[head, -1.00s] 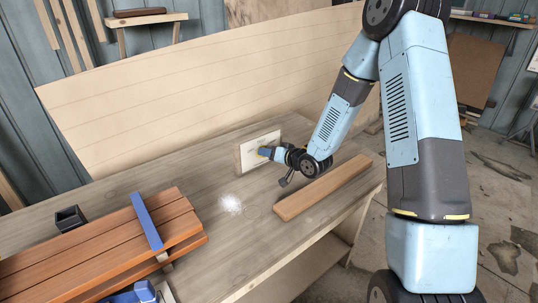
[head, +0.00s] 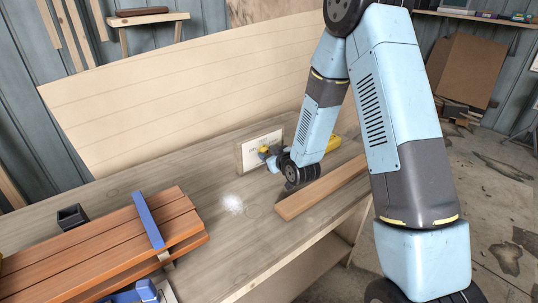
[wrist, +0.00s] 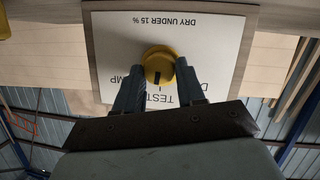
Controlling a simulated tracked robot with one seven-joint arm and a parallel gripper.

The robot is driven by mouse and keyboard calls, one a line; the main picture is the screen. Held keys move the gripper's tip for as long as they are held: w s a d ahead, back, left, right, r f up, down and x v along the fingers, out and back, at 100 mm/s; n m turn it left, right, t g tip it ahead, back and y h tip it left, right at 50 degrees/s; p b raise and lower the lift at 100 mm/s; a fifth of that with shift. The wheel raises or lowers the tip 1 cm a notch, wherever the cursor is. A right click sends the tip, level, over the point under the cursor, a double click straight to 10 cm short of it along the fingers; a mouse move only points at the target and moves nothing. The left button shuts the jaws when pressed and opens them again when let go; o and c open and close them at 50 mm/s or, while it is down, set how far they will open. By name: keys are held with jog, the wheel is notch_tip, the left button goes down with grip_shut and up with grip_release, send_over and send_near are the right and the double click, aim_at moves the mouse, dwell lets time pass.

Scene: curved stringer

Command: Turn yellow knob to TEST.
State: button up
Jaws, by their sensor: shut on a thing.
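The yellow knob (wrist: 157,62) sits on a white label panel (wrist: 112,40), facing me in the wrist view. The printing includes "DRY UNDER 15 %" and "TEST". The knob's dark pointer mark points down in the picture, toward the word TEST. My gripper (wrist: 160,69) is shut on the knob, one finger on each side. The fingers cover part of the other lettering. In the head view the knob (head: 263,149) shows small on the upright panel (head: 247,158), with my gripper (head: 268,155) at it.
A long wooden board (head: 320,187) lies on the workbench (head: 215,175) close below my wrist. A yellow object (head: 334,144) shows partly behind my arm. Stacked reddish planks (head: 100,240) with a blue bar (head: 148,220) and a dark open box (head: 71,217) are at left.

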jog(key=shift+f+n, duration=0.1)
jog(key=shift+n, duration=0.4)
jog(key=o, duration=1)
jog(key=shift+o, duration=0.2)
